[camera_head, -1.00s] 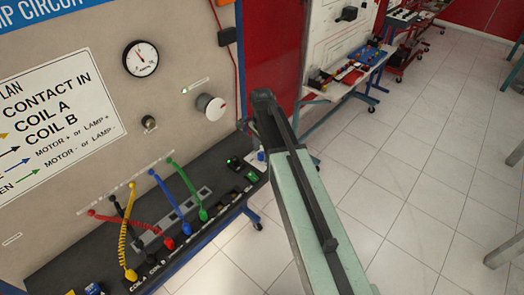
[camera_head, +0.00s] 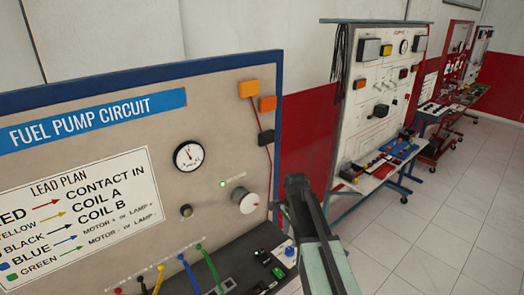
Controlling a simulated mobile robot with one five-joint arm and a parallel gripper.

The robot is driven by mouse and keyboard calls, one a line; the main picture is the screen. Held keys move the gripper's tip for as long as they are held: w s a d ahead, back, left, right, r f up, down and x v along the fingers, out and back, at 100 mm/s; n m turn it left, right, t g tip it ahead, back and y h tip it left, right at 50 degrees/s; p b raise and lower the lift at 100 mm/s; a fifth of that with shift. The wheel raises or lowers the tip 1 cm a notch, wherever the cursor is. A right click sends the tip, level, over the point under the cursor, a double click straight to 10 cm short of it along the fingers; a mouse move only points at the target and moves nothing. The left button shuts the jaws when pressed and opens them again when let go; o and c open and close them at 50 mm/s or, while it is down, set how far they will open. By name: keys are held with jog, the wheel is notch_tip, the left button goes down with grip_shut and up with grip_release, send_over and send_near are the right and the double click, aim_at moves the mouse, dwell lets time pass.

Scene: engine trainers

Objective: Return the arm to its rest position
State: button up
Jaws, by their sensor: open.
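My arm (camera_head: 326,262) rises from the bottom edge, right of centre, as a pale green link with dark parts. Its dark upper end (camera_head: 297,187) stands in front of the right edge of the fuel pump circuit board (camera_head: 60,106). No gripper jaws can be made out, and nothing held shows on the arm.
The board carries a gauge (camera_head: 188,156), a white knob (camera_head: 249,203) and coloured leads (camera_head: 190,272) at its lower edge. Another trainer (camera_head: 380,100) with a cluttered bench (camera_head: 372,183) stands behind to the right. Tiled floor (camera_head: 450,225) is clear at the right.

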jog(key=s+f+n, duration=0.1)
jog(key=s, duration=0.2)
jog(key=s+n+b, duration=0.1)
jog(key=s, duration=0.2)
jog(key=s+f+n+b, duration=0.1)
jog(key=s, duration=0.2)
jog(key=shift+s+d+f+n, duration=0.2)
jog(key=shift+s+f+n, duration=0.1)
jog(key=shift+s+n, duration=0.1)
jog(key=s+n, duration=0.1)
jog(key=n, duration=0.2)
jog(key=s+n, duration=0.2)
jog(key=n, duration=0.1)
jog(key=s+n, duration=0.2)
jog(key=n, duration=0.2)
